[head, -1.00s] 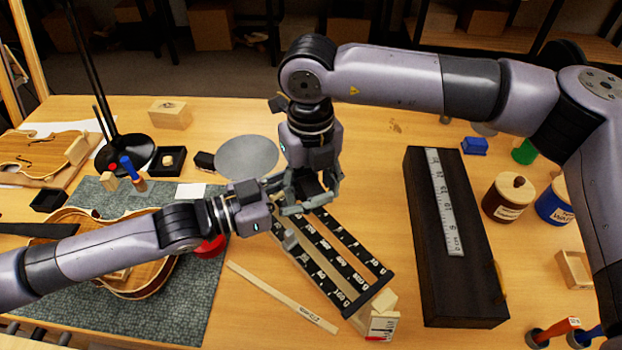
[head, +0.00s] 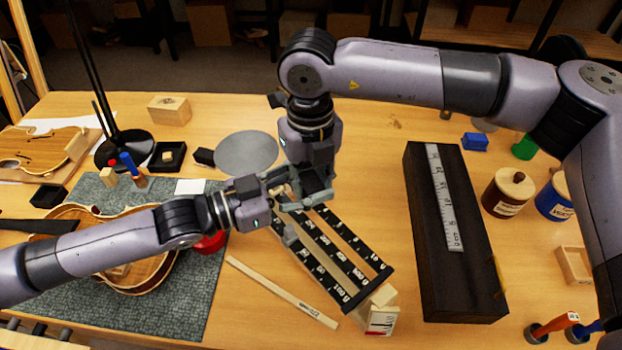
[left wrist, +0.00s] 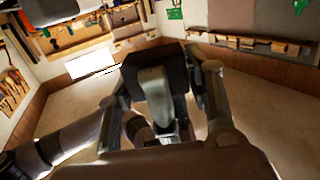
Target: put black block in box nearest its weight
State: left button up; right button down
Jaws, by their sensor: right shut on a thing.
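A dark block (left wrist: 172,62) shows between the fingers of my left gripper (left wrist: 160,85) in the left wrist view; a grey finger-like part covers some of it. In the head view my right gripper (head: 305,200) is shut on the block, mostly hidden by the jaws. My left gripper (head: 283,197) comes in from the left and meets the right one; its fingers look spread around the block. Whether they touch it is unclear. Below the grippers lies a rack of long compartments with black, white-lettered strips (head: 345,257); its far end is hidden.
A grey round plate (head: 247,152) with a small black unit (head: 204,157) lies behind left. A long dark case (head: 425,215) with a ruler (head: 443,200) stands right. A wooden strip (head: 282,293) lies in front. A violin body (head: 130,285) lies on the mat (head: 180,325).

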pick_arm(q)
jog(key=o, duration=0.3)
jog(key=shift+o, duration=0.2)
